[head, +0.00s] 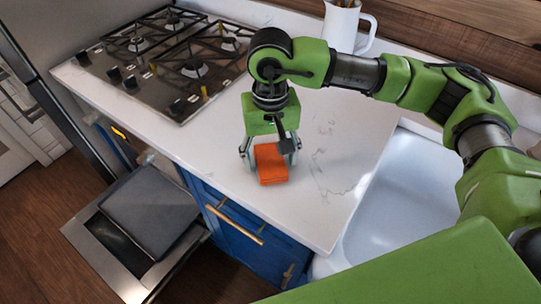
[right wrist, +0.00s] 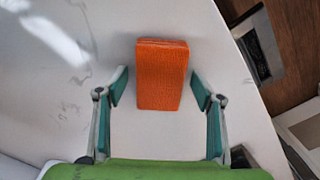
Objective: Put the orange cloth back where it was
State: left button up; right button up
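The orange cloth (head: 271,167) is a folded rectangular block on the white counter, near its front edge. In the right wrist view the cloth (right wrist: 162,73) lies between and slightly ahead of the fingertips, with a gap on each side. My right gripper (head: 270,157) points down at the cloth with its fingers spread to either side of it. The open fingers also show in the right wrist view (right wrist: 159,90). Whether the fingertips touch the counter is unclear. My left gripper is not in view.
A gas hob (head: 168,58) is at the back left of the counter (head: 200,138). A white sink (head: 381,218) is to the right. A white jug (head: 342,26) stands at the back. Below left, an open metal-edged drawer or door (head: 93,227) juts out. The counter around the cloth is clear.

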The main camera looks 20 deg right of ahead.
aim_at(270, 159)
jog(key=shift+r, duration=0.1)
jog(key=shift+r, duration=0.15)
notch_tip(270, 159, up, 12)
jog(key=b, duration=0.2)
dwell(0.6)
